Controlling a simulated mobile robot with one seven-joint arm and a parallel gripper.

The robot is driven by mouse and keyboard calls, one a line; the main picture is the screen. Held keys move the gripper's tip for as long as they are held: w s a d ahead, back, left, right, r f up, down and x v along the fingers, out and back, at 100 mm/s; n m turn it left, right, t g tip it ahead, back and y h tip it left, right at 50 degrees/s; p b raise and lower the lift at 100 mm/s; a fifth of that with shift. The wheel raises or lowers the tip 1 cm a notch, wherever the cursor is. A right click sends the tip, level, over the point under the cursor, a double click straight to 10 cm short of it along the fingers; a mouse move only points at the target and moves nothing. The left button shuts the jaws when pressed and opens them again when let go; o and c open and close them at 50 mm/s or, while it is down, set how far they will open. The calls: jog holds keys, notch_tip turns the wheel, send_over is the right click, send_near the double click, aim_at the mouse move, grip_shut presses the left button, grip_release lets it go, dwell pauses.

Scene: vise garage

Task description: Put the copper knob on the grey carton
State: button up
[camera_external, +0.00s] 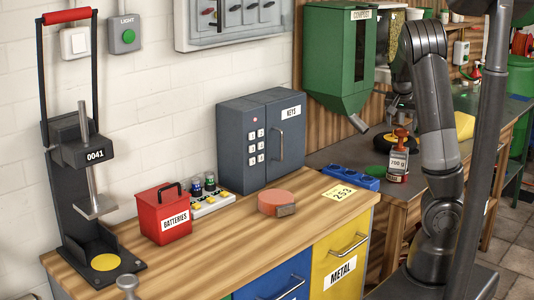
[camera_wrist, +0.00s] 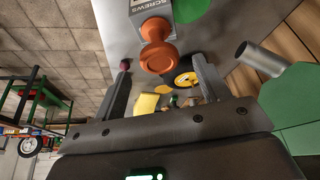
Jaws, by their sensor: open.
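The copper knob (camera_wrist: 157,56) is in the wrist view, just beyond and between the fingertips of my gripper (camera_wrist: 160,63). The grey carton (camera_wrist: 178,11), lettered SCREWS, is directly behind it at the top edge. In the external view the copper knob (camera_external: 401,134) shows above the small pale carton (camera_external: 397,160) on the far bench and appears to stand on its top. Their exact contact is too small to tell. My gripper is open with nothing between its fingers. In the external view it is hard to make out beside the green bin.
A green compost bin (camera_external: 341,55) with a metal chute (camera_wrist: 262,58) is close to the gripper. A blue tray (camera_external: 350,177) lies left of the carton. A yellow item (camera_external: 464,125) lies farther back. The front bench (camera_external: 215,262) holds a red batteries box (camera_external: 163,212) and a key cabinet (camera_external: 262,137).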

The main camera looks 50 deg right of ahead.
jog(key=v, duration=0.7)
dwell(0.7)
jog(key=w+a+f+n+y, duration=0.1)
jog(key=a+f+n+y, duration=0.2)
jog(key=a, duration=0.4)
jog(key=w+a+f+n+y, duration=0.1)
jog(key=a+f+n+y, duration=0.1)
jog(key=a+f, duration=0.45)
jog(key=s+a+r+n+t, duration=0.1)
jog(key=s+a+r+n, duration=0.1)
jog(key=a, duration=0.4)
jog(key=s+a+r+n+t, duration=0.1)
jog(key=s+a+r+n, duration=0.2)
jog(key=s+a, duration=0.2)
jog(key=s+a+r+n+t, duration=0.1)
jog(key=s+a+r+n, duration=0.2)
jog(key=a, duration=0.6)
jog(key=shift+s+a+r+t+h, duration=0.25)
jog(key=shift+s+t+h, duration=0.15)
jog(key=shift+s, duration=0.15)
